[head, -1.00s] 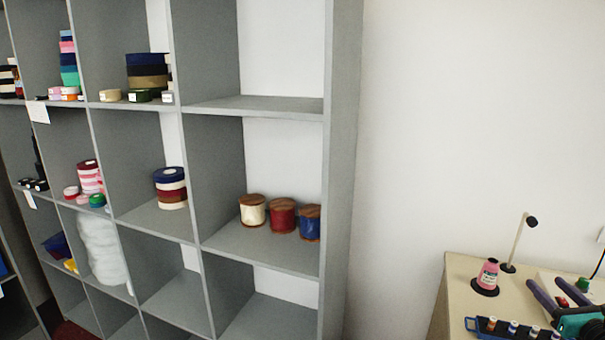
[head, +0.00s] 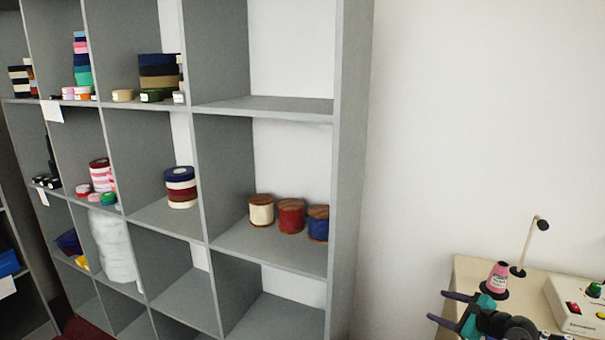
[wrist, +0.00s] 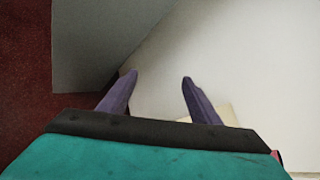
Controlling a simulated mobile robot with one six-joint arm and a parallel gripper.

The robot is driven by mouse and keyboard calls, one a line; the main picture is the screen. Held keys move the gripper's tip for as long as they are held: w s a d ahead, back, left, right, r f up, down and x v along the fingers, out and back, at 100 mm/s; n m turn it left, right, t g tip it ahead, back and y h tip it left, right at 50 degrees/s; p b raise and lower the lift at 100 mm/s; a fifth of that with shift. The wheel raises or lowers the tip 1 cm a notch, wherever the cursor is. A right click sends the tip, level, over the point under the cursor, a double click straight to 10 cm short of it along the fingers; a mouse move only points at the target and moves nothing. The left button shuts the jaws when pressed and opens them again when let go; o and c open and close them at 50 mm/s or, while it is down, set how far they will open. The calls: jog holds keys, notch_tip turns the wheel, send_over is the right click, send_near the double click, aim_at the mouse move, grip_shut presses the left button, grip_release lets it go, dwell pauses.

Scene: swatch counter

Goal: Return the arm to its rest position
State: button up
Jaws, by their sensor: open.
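My gripper (head: 437,306) shows in the head view at the lower right, at the left edge of the cream table. Its two purple fingers are apart and point left, with nothing between them. In the wrist view my gripper (wrist: 158,78) is also open and empty, with pale wall, grey panel and dark red floor beyond it. My teal and black wrist covers part of the table's front.
A pink thread cone (head: 497,279) stands upright on the cream table (head: 470,270) beside a thin lamp-like stand (head: 530,245). A white box with buttons (head: 578,305) is at the right. The grey shelf (head: 345,170) holds ribbon rolls and several spools (head: 291,217).

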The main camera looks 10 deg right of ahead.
jog(key=w+a+f+n+g+y, duration=0.15)
jog(key=a+f+n, duration=0.25)
jog(key=a, duration=0.4)
jog(key=w+a+f+n+g, duration=0.1)
jog(key=a+f+n+g, duration=0.25)
jog(key=a, duration=0.35)
jog(key=w+a+f+n+g+y, duration=0.1)
jog(key=a+f+n+g, duration=0.1)
jog(key=a+f+n, duration=0.45)
jog(key=s+a+f+n+g+h, duration=0.2)
jog(key=s+a+f+n+g, duration=0.15)
jog(key=a+n, duration=0.45)
jog(key=s+a+f+n+g+h, duration=0.25)
jog(key=a+f+n, duration=0.25)
jog(key=a, duration=0.7)
jog(key=s+f+g+b, duration=0.4)
jog(key=s+f+b, duration=0.6)
jog(key=s+f, duration=1.6)
notch_tip(320, 180, down, 2)
jog(key=shift+s+f+g, duration=0.15)
jog(key=shift+s+g, duration=0.1)
jog(key=shift+g, duration=0.15)
jog(key=shift+d, duration=0.1)
jog(key=c, duration=0.7)
jog(key=shift+o, duration=0.2)
